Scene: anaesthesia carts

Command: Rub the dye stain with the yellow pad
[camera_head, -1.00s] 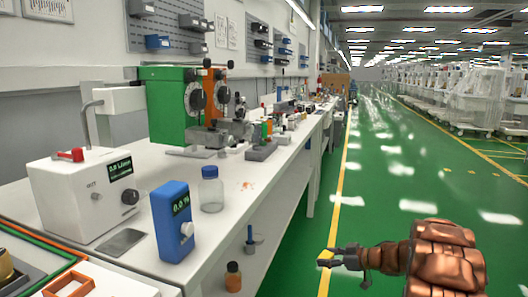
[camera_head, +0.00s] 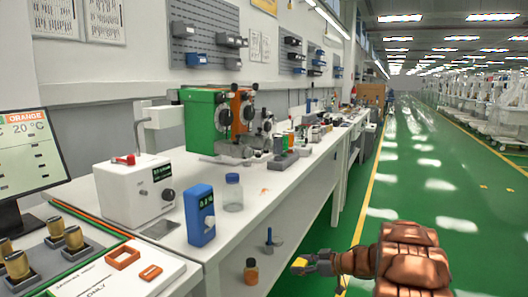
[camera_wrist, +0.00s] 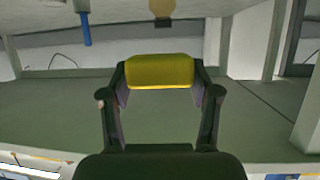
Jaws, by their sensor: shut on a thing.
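The yellow pad (camera_wrist: 160,72) is held between the two fingers of my gripper (camera_wrist: 160,90), which is shut on it. In the head view my gripper (camera_head: 312,264) is at the lower middle, with the yellow pad (camera_head: 300,263) at its tip, over the floor in front of the bench and below the benchtop's height in the picture. A small orange stain (camera_head: 264,191) shows on the white benchtop, just right of the clear blue-capped bottle. The pad is apart from the stain. The stain cannot be made out in the wrist view.
On the white bench (camera_head: 240,222) stand a blue meter box (camera_head: 200,215), a white instrument (camera_head: 135,190), a clear bottle (camera_head: 233,195) and a green machine (camera_head: 207,120). An orange-brown bottle (camera_head: 251,272) sits below the benchtop. The green aisle floor (camera_head: 440,190) is open at right.

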